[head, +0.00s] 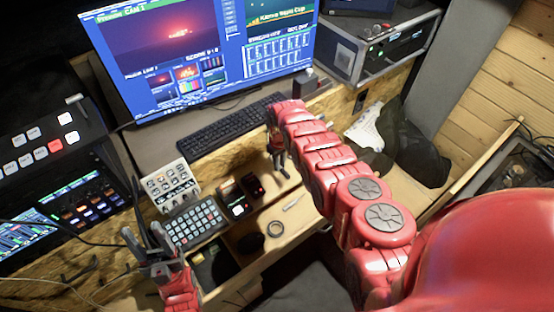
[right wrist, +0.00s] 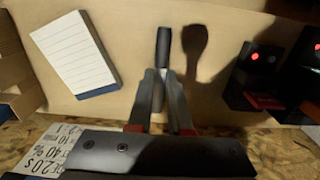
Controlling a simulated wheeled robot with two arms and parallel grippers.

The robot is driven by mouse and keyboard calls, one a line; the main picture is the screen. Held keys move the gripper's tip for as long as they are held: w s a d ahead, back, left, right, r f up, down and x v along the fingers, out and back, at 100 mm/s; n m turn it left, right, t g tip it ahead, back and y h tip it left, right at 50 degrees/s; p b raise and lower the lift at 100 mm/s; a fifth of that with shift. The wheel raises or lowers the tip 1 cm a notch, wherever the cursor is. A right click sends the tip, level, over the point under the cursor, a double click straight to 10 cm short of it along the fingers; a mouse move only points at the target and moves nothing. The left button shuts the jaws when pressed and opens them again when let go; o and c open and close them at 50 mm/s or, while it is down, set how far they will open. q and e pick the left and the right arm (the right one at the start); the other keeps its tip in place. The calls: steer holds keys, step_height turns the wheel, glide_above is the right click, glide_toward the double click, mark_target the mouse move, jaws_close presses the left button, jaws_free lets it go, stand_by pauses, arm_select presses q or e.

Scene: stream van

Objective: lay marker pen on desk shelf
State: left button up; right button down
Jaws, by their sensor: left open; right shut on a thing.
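The marker pen (right wrist: 162,48) is a dark cylinder with a paler part, held between the fingertips of my right gripper (right wrist: 162,78) in the right wrist view. It is over a light wood surface, and a dark shadow falls beside it. In the head view my right gripper (head: 279,160) points down below the keyboard; I cannot make out the pen there. The light wood desk surface (head: 262,217) lies below it, and a grey raised shelf (head: 160,150) carries the monitor and keyboard. My left gripper (head: 150,243) is open and empty at the lower left.
A black device with red lights (right wrist: 262,75) stands right of the pen, and a lined notepad (right wrist: 72,50) lies left.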

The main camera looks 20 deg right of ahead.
steer(key=c, duration=1.3)
jaws_free()
steer(key=shift+w+f, duration=0.1)
steer(key=shift+o, duration=2.3)
steer(key=shift+s+d+r, duration=0.1)
steer(key=shift+s+r, duration=0.15)
steer(key=shift+s, duration=0.05)
steer(key=shift+w+f, duration=0.1)
steer(key=shift+w, duration=0.05)
steer(key=shift+r, duration=0.25)
step_height(320, 180, up, 3)
steer(key=p, duration=0.2)
steer(key=shift+r+p, duration=0.1)
steer(key=shift+p, duration=0.3)
step_height(320, 180, up, 8)
steer(key=b, duration=0.1)
steer(key=shift+r, duration=0.15)
